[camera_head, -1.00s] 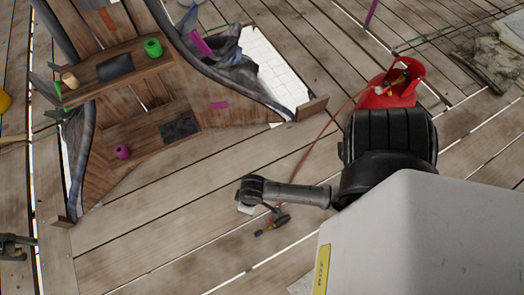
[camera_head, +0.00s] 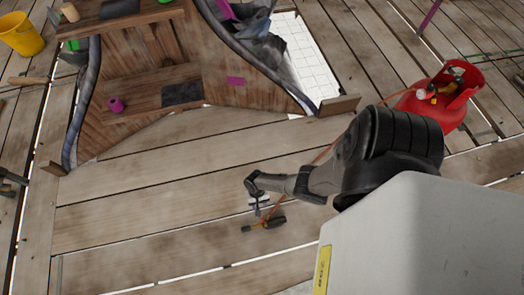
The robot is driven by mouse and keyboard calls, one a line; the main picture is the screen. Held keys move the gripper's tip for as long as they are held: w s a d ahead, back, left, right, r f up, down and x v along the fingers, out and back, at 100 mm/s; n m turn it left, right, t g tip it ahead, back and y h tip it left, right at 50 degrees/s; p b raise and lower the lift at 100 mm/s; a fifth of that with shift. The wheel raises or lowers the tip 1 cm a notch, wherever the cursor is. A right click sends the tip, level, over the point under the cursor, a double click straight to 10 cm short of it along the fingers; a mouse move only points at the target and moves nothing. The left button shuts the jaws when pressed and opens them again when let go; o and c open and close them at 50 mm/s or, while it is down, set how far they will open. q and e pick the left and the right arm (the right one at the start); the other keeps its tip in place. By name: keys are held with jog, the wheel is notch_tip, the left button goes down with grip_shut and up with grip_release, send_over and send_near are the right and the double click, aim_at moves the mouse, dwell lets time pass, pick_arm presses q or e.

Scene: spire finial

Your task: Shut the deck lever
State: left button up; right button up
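No part stands out clearly as a deck lever. A small dark hand tool (camera_head: 266,223) with orange-yellow parts lies on the plank deck. My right arm reaches in from the right, and its small gripper (camera_head: 259,205) is just above this tool in the picture. I cannot tell whether they touch, or whether the fingers are open or shut. An orange hose runs from near the tool, behind my arm, towards a red gas cylinder (camera_head: 440,97) with a valve on top. My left gripper cannot be made out.
A wooden spire frame (camera_head: 160,80) with a pink spool (camera_head: 116,104) on a shelf stands at upper left. A yellow bucket (camera_head: 20,35) is at far left, above a dark metal object (camera_head: 10,184) at the edge. The deck below the frame is clear, with gaps between planks.

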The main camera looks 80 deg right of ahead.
aim_at(262, 219)
jog(key=b+x, duration=0.8)
jog(key=x, duration=0.4)
jog(key=shift+s+b, duration=0.2)
jog(key=shift+b, duration=0.1)
jog(key=shift+s+a+f+b, duration=0.1)
jog(key=shift+a+f+b, duration=0.15)
jog(key=shift+f+b, duration=0.25)
jog(key=shift+c, duration=0.4)
grip_shut()
